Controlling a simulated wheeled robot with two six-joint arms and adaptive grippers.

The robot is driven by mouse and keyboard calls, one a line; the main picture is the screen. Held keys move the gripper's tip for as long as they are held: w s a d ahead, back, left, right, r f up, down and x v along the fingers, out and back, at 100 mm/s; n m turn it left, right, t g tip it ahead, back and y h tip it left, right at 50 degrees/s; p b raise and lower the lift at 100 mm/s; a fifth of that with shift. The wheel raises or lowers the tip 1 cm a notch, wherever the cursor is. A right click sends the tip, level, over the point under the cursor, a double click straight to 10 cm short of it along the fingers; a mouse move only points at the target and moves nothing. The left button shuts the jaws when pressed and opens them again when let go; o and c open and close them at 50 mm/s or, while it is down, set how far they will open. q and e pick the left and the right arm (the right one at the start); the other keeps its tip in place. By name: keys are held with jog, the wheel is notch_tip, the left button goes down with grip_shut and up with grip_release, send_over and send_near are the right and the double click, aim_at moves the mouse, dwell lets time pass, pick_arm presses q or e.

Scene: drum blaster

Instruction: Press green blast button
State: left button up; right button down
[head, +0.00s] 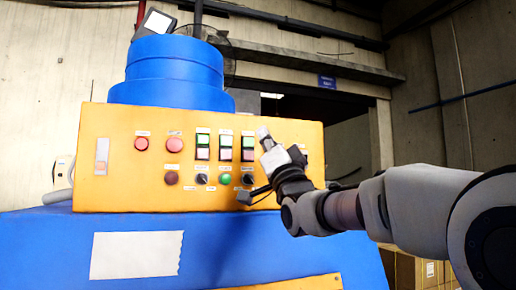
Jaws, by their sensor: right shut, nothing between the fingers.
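An orange control panel (110,190) is mounted on the blue drum blaster (220,255). A round green button (225,179) sits in its lower row. Several rectangular switches with green tops, such as the left one (202,139), sit in the upper row. The labels are too small to read, so I cannot tell which is the blast button. My right gripper (263,133) is shut and empty. Contact with the panel cannot be told. My left gripper is not in view.
Two red round buttons, left (141,144) and right (174,145), sit on the panel's upper left. A dark red button (171,178) and black knobs, one (202,179) left of the green button, are in the lower row. Cardboard boxes (430,272) stand at the lower right.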

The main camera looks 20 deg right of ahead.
aim_at(248, 142)
jog(key=w+p, duration=0.6)
jog(key=w, duration=0.2)
jog(key=shift+w, duration=0.25)
jog(key=shift+s, duration=0.2)
jog(key=shift+w, duration=0.15)
dwell(0.4)
